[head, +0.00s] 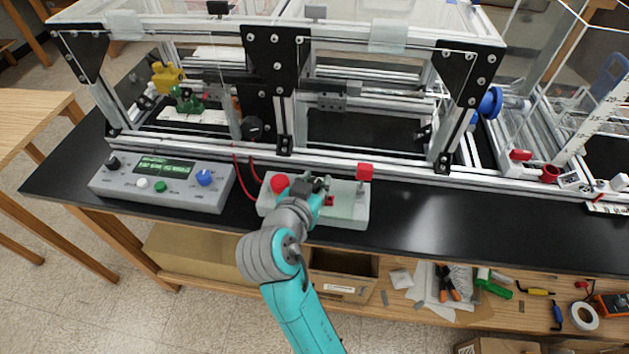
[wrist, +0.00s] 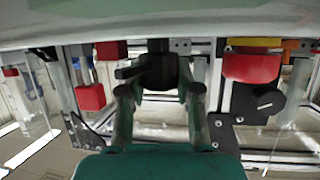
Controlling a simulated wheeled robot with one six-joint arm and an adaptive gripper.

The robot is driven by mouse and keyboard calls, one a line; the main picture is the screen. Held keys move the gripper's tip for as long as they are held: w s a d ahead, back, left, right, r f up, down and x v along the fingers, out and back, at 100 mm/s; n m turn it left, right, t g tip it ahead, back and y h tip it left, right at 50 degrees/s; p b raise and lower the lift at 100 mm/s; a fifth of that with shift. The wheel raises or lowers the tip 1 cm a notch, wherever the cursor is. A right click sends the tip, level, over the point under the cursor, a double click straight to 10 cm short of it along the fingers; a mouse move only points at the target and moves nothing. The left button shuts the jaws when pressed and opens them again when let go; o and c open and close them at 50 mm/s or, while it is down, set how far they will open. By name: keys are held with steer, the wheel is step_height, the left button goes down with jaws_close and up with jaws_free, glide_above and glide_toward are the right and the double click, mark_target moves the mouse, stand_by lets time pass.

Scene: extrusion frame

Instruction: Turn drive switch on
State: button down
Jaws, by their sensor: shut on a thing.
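A pale grey switch box (head: 347,214) sits on the black bench top in front of the extrusion frame. It carries a red round button (head: 279,183) at its left and a red block (head: 364,172) at its right. My gripper (head: 312,188) is over the middle of the box, between those two. In the wrist view my gripper (wrist: 158,92) has its fingers closed around a black switch (wrist: 158,71) with a short lever pointing left. The fingers hide part of the switch in the head view. I cannot tell its on or off position.
A grey control box (head: 160,183) with a green display and knobs stands to the left. The extrusion frame (head: 330,163) rises close behind the switch box, with a black knob (head: 252,128) on it.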

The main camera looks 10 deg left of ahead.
steer(key=shift+m+g+h, duration=1)
steer(key=shift+m+h, duration=0.9)
steer(key=shift+h, duration=0.2)
steer(key=shift+d+f, duration=0.1)
steer(key=c, duration=0.8)
jaws_free()
steer(key=v, duration=1.2)
